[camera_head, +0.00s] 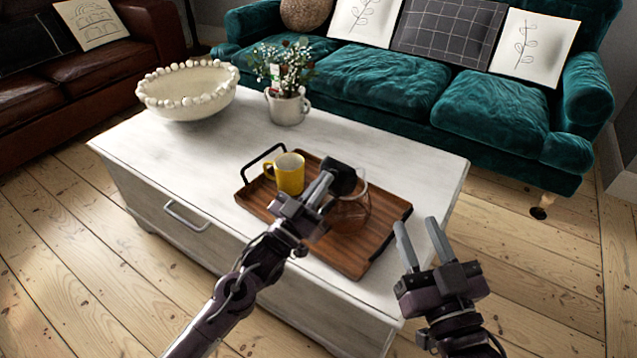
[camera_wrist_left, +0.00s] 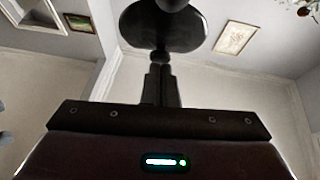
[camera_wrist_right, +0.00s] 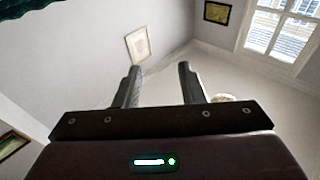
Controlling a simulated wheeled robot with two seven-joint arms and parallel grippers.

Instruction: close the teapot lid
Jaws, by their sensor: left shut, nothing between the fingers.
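The teapot (camera_head: 352,215) is a brownish see-through pot on the wooden tray, partly hidden by my left gripper. Its dark lid (camera_head: 342,178) appears raised and tilted open above the pot's left side. In the left wrist view the lid (camera_wrist_left: 162,28) is a dark round disc with a knob, just beyond the fingertips. My left gripper (camera_head: 325,184) is shut and empty, with its tips close to the lid; I cannot tell whether they touch. The shut fingers also show in the left wrist view (camera_wrist_left: 161,70). My right gripper (camera_head: 416,222) is open and empty, right of the tray.
The wooden tray (camera_head: 368,250) with black handles lies on the white coffee table (camera_head: 190,165). A yellow mug (camera_head: 290,175) stands left of the teapot. A potted plant (camera_head: 287,105) and a beaded bowl (camera_head: 185,95) stand farther back. A teal sofa (camera_head: 380,80) is behind.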

